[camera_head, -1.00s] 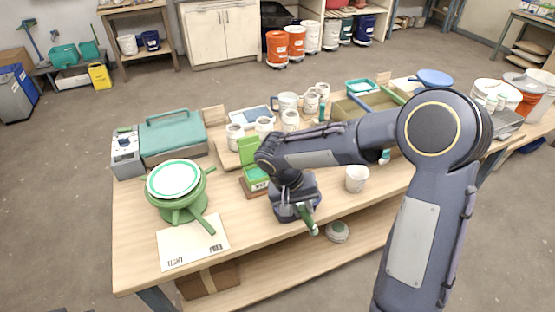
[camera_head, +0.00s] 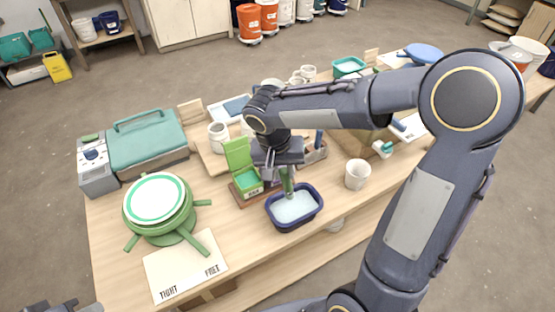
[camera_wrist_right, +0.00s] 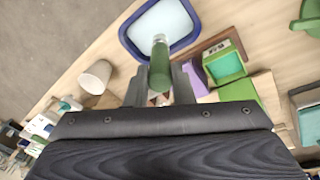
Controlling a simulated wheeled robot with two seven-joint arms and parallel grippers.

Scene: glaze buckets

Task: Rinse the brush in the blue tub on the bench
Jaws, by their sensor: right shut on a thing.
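The blue tub (camera_head: 316,209) stands on the bench near its front edge, with pale liquid inside. It also shows at the top of the right wrist view (camera_wrist_right: 197,36). My right gripper (camera_head: 286,168) is above the tub, shut on the green brush (camera_head: 288,182). The brush points down into the tub's opening, roughly upright. In the right wrist view the green brush (camera_wrist_right: 160,68) sits between the fingers, its pale far end over the liquid. I cannot tell how deep the tip is. Part of a dark gripper, likely my left (camera_head: 50,305), shows at the bottom left edge; its fingers are unclear.
A green box (camera_head: 246,180) stands close left of the tub, a white cup (camera_head: 357,175) to its right. Mugs (camera_head: 218,135) stand behind. Bare bench lies between card and tub.

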